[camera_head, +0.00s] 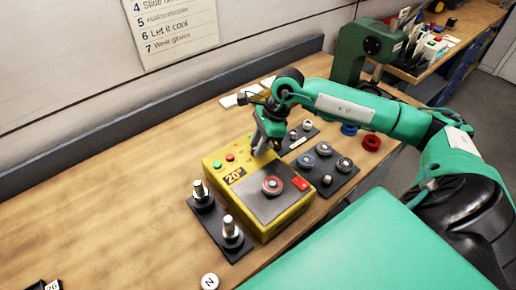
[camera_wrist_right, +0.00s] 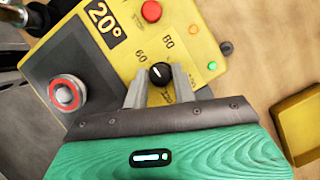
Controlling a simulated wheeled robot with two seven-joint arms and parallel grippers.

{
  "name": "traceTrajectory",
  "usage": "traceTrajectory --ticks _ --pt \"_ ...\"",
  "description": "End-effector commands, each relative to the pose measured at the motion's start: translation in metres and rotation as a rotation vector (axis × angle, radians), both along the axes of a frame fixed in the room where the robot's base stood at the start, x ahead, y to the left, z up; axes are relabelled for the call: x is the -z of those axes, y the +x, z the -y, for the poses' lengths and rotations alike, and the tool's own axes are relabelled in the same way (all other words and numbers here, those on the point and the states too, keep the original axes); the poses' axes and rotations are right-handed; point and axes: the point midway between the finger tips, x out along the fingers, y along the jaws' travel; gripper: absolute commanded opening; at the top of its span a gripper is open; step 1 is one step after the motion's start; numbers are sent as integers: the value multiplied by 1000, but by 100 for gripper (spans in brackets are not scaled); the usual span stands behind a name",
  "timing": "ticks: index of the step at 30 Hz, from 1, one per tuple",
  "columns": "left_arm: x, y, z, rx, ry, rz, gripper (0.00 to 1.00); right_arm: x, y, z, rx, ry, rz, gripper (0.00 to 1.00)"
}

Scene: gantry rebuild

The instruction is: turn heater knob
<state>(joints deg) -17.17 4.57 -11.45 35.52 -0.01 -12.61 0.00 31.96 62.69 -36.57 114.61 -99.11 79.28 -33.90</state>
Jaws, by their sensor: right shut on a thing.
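The yellow heater box (camera_head: 262,217) stands on the wooden workbench, with a "20°" display (camera_head: 235,175) on its top panel. The black heater knob (camera_wrist_right: 159,73) with a white pointer line shows in the right wrist view, near the marks 60 and 80. My right gripper (camera_wrist_right: 161,92) is shut on the knob, one finger on each side of it. In the head view my right gripper (camera_head: 265,143) reaches down onto the far part of the panel and hides the knob. My left gripper is not in view.
A red-rimmed round piece (camera_head: 272,185) sits on the heater's dark plate. A black base with two upright metal posts (camera_head: 230,232) stands in front left. Dark trays with bearings (camera_head: 327,166) lie to the right. The bench at left is mostly clear.

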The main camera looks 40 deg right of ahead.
Motion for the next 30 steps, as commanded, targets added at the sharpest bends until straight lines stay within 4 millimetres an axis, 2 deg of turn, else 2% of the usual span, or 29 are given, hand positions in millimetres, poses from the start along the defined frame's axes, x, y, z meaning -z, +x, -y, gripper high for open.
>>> traceTrajectory --ticks 1,12,15,18,24,30 --pt "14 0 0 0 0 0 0 7 0 1 41 -1 4 4" --pt "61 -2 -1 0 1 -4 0 6 -2 -1 391 0 5 4" --pt "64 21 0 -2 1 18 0 6 -2 -2 485 -1 5 4" --pt "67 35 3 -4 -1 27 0 5 -3 -2 576 -1 5 4" --pt "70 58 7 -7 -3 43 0 4 -3 -3 740 1 4 4" --pt "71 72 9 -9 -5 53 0 2 -4 -4 859 0 2 4"
